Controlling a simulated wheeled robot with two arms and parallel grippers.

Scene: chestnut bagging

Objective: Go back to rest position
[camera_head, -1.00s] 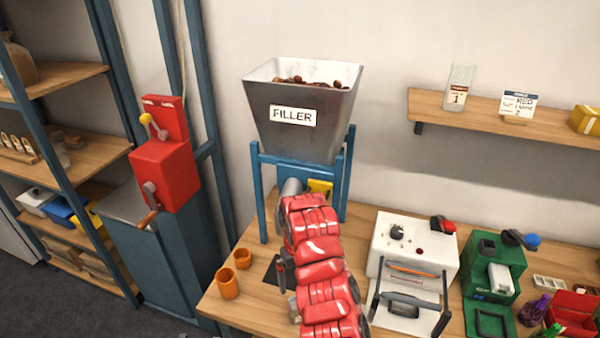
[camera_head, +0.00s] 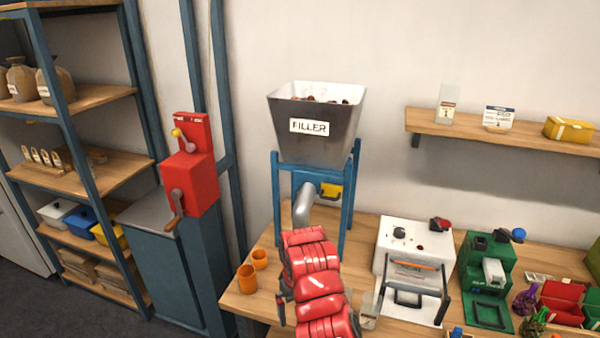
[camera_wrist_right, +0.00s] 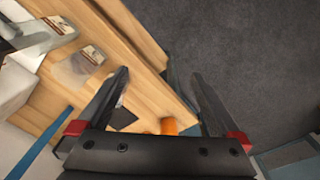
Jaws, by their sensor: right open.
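My right arm (camera_head: 318,285) reaches in from the bottom of the head view, in front of the filler stand, and hides part of the table. My right gripper (camera_wrist_right: 160,76) shows in the right wrist view. Its two dark fingers are apart with nothing held between them, above the wooden table's edge and the grey floor. My left gripper is in no view.
The filler hopper (camera_head: 315,125) holds chestnuts. Two orange cups (camera_head: 247,279) stand at the table's left end. A clear labelled bag (camera_head: 370,308) lies right of my arm. A white sealing machine (camera_head: 412,255) and a green machine (camera_head: 487,275) stand further right.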

